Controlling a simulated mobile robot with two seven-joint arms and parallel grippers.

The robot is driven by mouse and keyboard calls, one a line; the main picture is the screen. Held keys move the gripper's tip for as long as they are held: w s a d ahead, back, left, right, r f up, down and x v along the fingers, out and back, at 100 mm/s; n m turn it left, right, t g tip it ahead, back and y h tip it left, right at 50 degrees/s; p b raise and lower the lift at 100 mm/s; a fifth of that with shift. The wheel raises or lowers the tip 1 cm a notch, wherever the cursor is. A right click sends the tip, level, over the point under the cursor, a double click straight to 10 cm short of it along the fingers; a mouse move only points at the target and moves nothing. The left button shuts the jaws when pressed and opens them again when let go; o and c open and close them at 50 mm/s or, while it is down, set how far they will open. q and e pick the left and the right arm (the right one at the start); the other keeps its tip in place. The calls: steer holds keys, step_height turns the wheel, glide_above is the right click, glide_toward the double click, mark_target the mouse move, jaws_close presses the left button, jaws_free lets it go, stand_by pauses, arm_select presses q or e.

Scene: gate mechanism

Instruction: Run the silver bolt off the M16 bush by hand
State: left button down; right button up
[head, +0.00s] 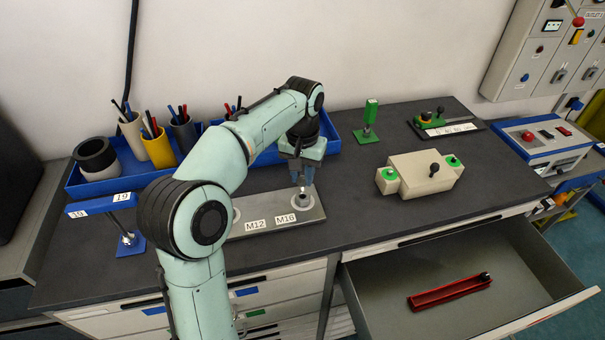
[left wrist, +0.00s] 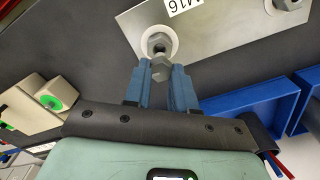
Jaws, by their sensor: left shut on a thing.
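The steel plate (head: 270,226) lies on the bench with labels M12 and M16. At its M16 end stands the bush (head: 303,203), a grey fitting on a pale round washer; it also shows in the left wrist view (left wrist: 158,42). My left gripper (head: 302,180) is right above it, pointing down. In the left wrist view its blue fingers (left wrist: 162,70) are closed around the silver bolt (left wrist: 160,63), whose grey hex part shows between the tips. The bolt is in line with the bush; I cannot tell how far the thread is engaged. My right gripper is not in view.
Behind my arm is a blue tray (head: 333,146) with pen cups. A beige block (head: 425,172) with green buttons stands to the right. The front drawer (head: 500,262) is open and holds a red tray (head: 440,294). Dark bench between plate and block is clear.

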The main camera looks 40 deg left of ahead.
arm_select(q)
steer(key=shift+r, duration=0.25)
steer(key=shift+r, duration=1.3)
